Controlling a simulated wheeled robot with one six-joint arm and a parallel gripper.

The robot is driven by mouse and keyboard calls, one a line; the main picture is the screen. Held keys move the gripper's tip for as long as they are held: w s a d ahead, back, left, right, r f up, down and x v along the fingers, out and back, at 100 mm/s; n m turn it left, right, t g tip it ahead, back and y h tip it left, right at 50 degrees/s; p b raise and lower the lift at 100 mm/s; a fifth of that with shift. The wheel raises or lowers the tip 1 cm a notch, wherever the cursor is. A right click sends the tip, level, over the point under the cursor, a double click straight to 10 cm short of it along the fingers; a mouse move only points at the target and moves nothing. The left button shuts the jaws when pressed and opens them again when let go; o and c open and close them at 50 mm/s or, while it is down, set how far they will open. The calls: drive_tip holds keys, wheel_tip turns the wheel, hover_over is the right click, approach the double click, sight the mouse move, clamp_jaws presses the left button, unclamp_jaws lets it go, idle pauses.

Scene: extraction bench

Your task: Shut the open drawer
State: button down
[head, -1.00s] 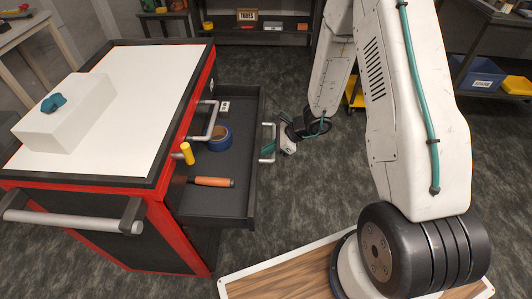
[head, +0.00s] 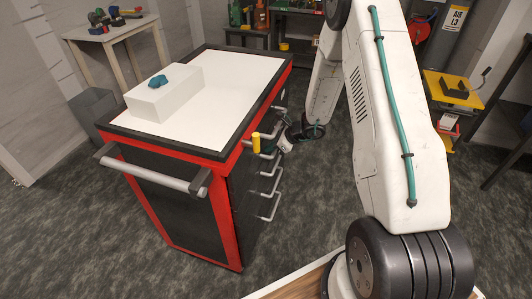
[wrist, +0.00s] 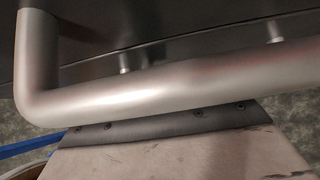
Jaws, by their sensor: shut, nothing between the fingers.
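The red-framed cart (head: 232,208) stands left of centre in the head view, with several silver drawer handles (head: 270,183) down its right face. No drawer sticks out of that face now; the drawer that stood open looks flush, though its front is partly hidden. My gripper (head: 285,137) is shut and empty at the upper part of the drawer face, close to a handle. In the wrist view a thick silver handle (wrist: 150,95) crosses the picture right before my gripper (wrist: 170,140). I cannot tell whether they touch.
A white block (head: 165,92) with a teal piece (head: 157,81) sits on the cart's white top. A yellow-topped stand (head: 452,90) is at the right.

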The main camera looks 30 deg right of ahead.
drive_tip(key=shift+w+a+r, duration=0.15)
drive_tip(key=shift+w+a, duration=0.1)
drive_tip(key=shift+a, duration=0.05)
drive_tip(key=d+f+v, duration=0.1)
drive_tip(key=v, duration=0.9)
drive_tip(key=s+a+r+n+g+y, duration=0.1)
drive_tip(key=s+a+r+n+g, duration=0.3)
drive_tip(key=s+a+r+n, duration=0.3)
drive_tip(key=s+a+r+n+g, duration=0.3)
drive_tip(key=s+a+r+n, duration=0.1)
drive_tip(key=s+r+n, duration=0.5)
drive_tip(key=s+a+r+n+t+h, duration=0.1)
drive_tip(key=s+r+n+h, duration=0.2)
drive_tip(key=s, duration=0.7)
drive_tip(key=s+a+r+n+t+h, duration=0.1)
drive_tip(key=s+r+n+h, duration=0.3)
drive_tip(key=s+r+n, duration=0.3)
drive_tip(key=shift+s+a+r+n, duration=0.35)
drive_tip(key=shift+s+r, duration=1.2)
drive_tip(key=shift+r, duration=1)
